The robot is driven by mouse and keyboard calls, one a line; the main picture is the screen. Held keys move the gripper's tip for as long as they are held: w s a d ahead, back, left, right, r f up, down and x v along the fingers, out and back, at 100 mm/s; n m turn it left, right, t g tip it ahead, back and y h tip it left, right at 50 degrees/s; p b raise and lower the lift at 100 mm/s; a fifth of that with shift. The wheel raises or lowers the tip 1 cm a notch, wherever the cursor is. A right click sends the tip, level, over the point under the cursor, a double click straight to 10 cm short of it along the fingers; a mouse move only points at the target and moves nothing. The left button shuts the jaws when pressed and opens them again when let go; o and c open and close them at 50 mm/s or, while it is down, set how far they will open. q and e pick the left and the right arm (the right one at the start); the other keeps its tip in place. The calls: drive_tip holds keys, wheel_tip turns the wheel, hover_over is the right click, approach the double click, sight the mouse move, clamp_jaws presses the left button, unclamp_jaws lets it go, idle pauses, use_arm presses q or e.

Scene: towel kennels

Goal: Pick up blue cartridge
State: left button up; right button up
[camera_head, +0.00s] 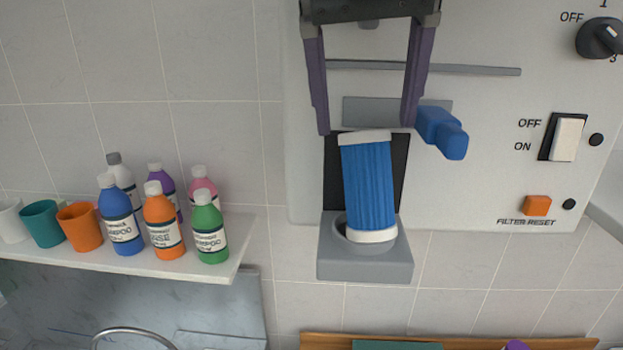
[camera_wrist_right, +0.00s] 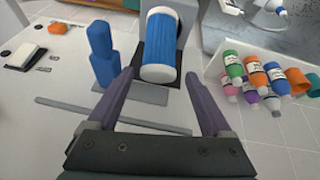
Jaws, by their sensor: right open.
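The blue cartridge (camera_head: 368,188) is a ribbed blue cylinder with white end caps. It stands slightly tilted in the round recess of a grey holder (camera_head: 365,268) on the wall panel. In the right wrist view the cartridge (camera_wrist_right: 158,42) shows beyond the fingertips, its white cap facing me. My right gripper (camera_head: 364,130) is open and empty, with its two purple fingers pointing down, one to either side above the cartridge's top. It also shows in the right wrist view (camera_wrist_right: 170,78). My left gripper is not in view.
A blue handle (camera_head: 442,132) sticks out just right of the cartridge's top, close to my right finger. A shelf (camera_head: 120,265) at left holds several bottles and cups. The panel has a switch (camera_head: 567,138), an orange button (camera_head: 537,205) and a dial (camera_head: 600,38).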

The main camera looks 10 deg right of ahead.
sight(366, 160)
drive_tip(key=x, duration=0.2)
drive_tip(key=b+x, duration=0.1)
drive_tip(key=x, duration=0.1)
drive_tip(key=b+x, duration=0.1)
drive_tip(key=x, duration=0.2)
drive_tip(key=shift+s+d+f, duration=0.1)
drive_tip(key=shift+s, duration=0.15)
drive_tip(key=c, duration=1.2)
